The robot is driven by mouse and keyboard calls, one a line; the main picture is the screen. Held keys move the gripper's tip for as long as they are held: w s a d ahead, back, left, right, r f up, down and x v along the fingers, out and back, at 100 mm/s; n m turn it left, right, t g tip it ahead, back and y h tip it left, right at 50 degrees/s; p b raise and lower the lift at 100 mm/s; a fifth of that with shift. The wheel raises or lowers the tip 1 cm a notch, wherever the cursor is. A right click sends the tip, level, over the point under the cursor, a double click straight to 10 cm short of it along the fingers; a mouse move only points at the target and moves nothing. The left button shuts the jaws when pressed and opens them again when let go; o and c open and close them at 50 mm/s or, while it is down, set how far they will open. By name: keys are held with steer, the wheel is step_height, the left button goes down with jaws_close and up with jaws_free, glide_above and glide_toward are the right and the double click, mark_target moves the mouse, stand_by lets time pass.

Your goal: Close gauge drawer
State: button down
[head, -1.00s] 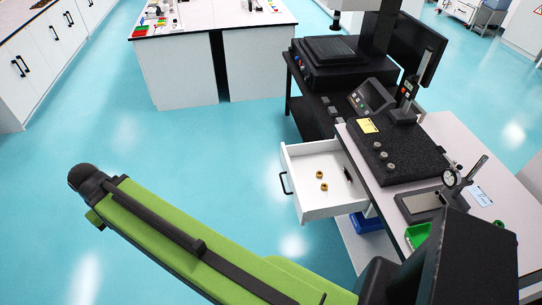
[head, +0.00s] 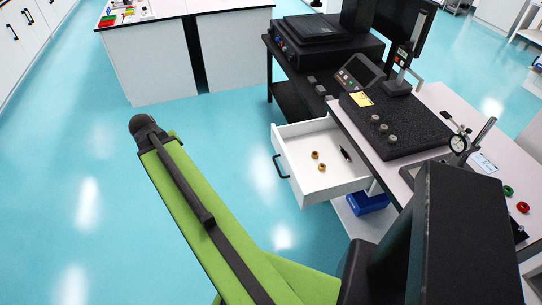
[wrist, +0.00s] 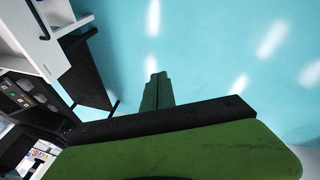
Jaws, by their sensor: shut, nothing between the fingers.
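The gauge drawer (head: 312,168) is white and stands open from the side of the light-topped bench. Its black bar handle (head: 280,167) is on the front at the left. Two small brass pieces (head: 318,161) and a thin black item (head: 346,154) lie inside. In the wrist view, a white panel with a black handle, seemingly the drawer (wrist: 50,52), shows at upper left. My gripper (wrist: 157,76) has its green fingers together and empty over the floor, right of that panel. In the head view my arm lies left of the drawer, and the fingers are hidden.
A black granite block (head: 390,125) and a dial gauge stand (head: 460,143) sit on the bench. A blue bin (head: 367,203) is below the drawer. A dark bench (head: 290,85) stands behind. The floor (head: 90,150) left of the drawer is clear.

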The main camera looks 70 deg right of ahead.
steer(key=s+d+f+m+g+h+b, duration=0.1)
steer(key=s+d+f+m+b, duration=0.15)
steer(key=s+d, duration=0.4)
steer(key=s+d+f+m+h+b, duration=0.1)
steer(key=s+d+f+b, duration=0.2)
steer(key=d, duration=0.7)
steer(key=m+g+h+b, duration=0.1)
steer(key=b, duration=0.7)
glide_toward(275, 145)
step_height(275, 145, down, 4)
steer(key=w+d, duration=0.1)
steer(key=d, duration=0.1)
steer(key=shift+s+d, duration=0.5)
steer(key=shift+d, duration=0.05)
